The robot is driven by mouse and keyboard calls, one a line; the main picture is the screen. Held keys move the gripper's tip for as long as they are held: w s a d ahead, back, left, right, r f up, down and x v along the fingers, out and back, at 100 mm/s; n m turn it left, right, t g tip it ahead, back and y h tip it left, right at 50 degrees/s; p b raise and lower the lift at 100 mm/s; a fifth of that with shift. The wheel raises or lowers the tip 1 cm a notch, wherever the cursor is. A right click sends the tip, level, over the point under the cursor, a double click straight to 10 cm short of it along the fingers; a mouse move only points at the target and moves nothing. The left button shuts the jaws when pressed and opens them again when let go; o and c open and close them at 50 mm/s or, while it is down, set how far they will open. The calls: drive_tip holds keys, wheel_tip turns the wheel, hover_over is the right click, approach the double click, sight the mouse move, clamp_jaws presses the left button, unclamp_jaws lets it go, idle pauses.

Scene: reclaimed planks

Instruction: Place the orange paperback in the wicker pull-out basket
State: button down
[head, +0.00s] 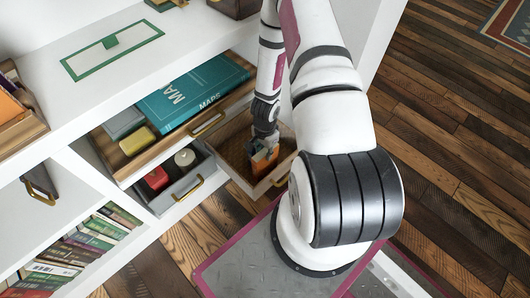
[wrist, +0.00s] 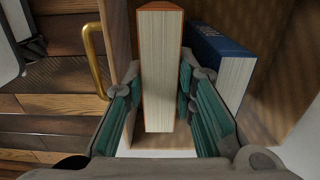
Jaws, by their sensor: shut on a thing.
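The orange paperback (head: 263,160) is upright between the fingers of my gripper (head: 265,137), at the open wicker pull-out basket (head: 232,149). In the wrist view the paperback (wrist: 160,70) shows its pale page edges, with an orange cover on each side. The fingers of my gripper (wrist: 162,95) are shut on it from left and right. The book's lower part is within the basket's outline in the head view; I cannot tell whether it touches the floor. A blue book (wrist: 222,55) stands just right of it in the wrist view.
Left of the basket, a grey drawer (head: 187,183) is open with a red item (head: 156,178) and a pale round item (head: 185,157). Above it, an open wooden drawer (head: 127,166) holds a teal MAPS book (head: 193,92). Brass handles project from the drawer fronts.

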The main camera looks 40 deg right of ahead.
drive_tip(key=c, duration=1.3)
unclamp_jaws()
